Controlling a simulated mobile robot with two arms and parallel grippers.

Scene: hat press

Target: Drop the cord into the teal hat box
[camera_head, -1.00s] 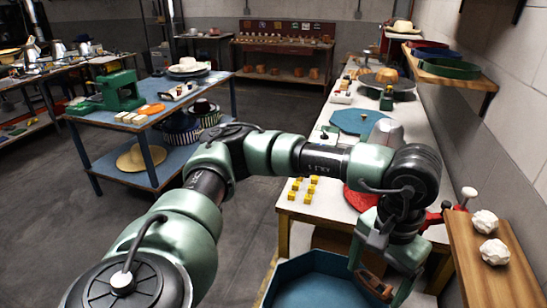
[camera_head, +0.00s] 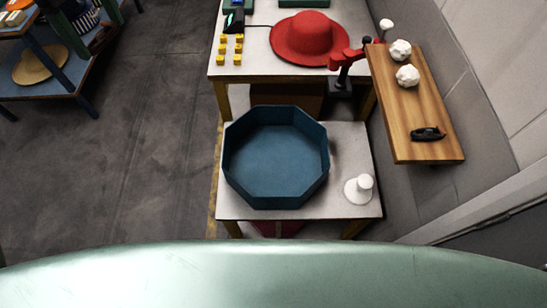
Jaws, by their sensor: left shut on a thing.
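The teal hat box (camera_head: 275,195) is an open octagonal box on a low white table. Its inside shows bare and empty. A broad pale green curved surface of my own arm fills the bottom of the head view. Neither gripper's fingers show in this view. I cannot make out the cord for sure, in a gripper or on a surface.
A white knobbed piece (camera_head: 360,188) stands right of the box. Behind it a white bench (camera_head: 262,66) holds a red hat (camera_head: 308,40) and several yellow blocks (camera_head: 223,48). A wooden shelf (camera_head: 400,108) at right carries white lumps and a small black object (camera_head: 428,134).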

